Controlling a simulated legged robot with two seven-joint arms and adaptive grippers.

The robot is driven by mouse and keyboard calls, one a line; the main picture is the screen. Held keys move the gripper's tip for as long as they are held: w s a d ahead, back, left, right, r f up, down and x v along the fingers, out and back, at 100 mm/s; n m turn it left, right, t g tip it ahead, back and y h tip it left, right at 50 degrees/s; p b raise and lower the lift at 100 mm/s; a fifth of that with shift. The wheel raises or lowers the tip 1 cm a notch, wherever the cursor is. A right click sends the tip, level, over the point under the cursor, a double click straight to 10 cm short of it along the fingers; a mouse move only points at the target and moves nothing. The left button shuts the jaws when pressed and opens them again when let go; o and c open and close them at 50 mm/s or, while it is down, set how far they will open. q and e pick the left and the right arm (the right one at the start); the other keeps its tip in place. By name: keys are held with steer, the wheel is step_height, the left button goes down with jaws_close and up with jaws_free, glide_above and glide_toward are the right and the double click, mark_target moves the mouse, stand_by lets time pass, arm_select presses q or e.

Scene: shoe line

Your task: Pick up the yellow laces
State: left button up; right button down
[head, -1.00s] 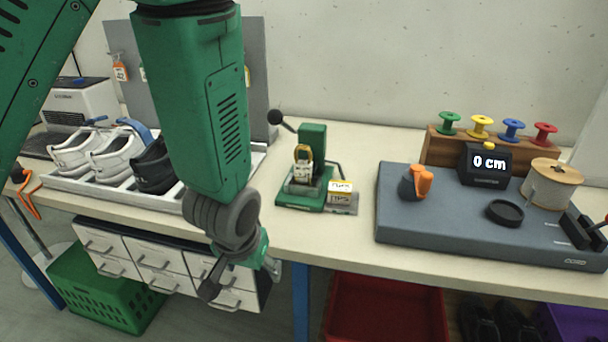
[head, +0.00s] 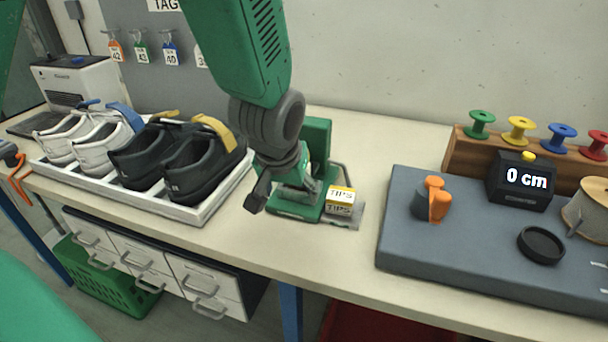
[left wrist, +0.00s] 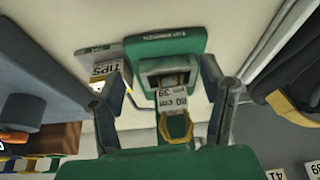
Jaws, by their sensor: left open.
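The yellow laces (left wrist: 176,127) show in the left wrist view as a small looped bundle with a white paper band (left wrist: 173,96) marked 60 cm. They are at the green tipping press (left wrist: 165,48), below its dark opening. My left gripper (left wrist: 160,90) is open, with one finger on each side of the laces and apart from them. In the head view my left gripper (head: 275,190) is in front of the press (head: 318,150) and hides the laces.
A TIPS box (head: 341,197) is right of the press. A white tray (head: 205,213) of white and black shoes stands to the left. A grey board (head: 400,255) with an orange-handled tool (head: 435,200) and a display (head: 520,180) is to the right. Several spools stand behind.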

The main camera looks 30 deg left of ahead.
arm_select(q)
steer(key=w, duration=0.1)
steer(key=w+a, duration=0.1)
steer(key=shift+w+f, duration=0.15)
steer(key=shift+w, duration=0.15)
steer(key=shift+w+a, duration=0.4)
steer(key=shift+w, duration=0.15)
steer(key=w, duration=0.1)
steer(key=w+a, duration=0.1)
steer(key=w, duration=0.2)
steer(key=shift+w+a+f, duration=0.15)
steer(key=shift+a+f, duration=0.1)
steer(key=shift+f, duration=0.05)
steer(key=shift+w+f, duration=0.1)
steer(key=shift+f, duration=0.15)
steer(key=c, duration=1.1)
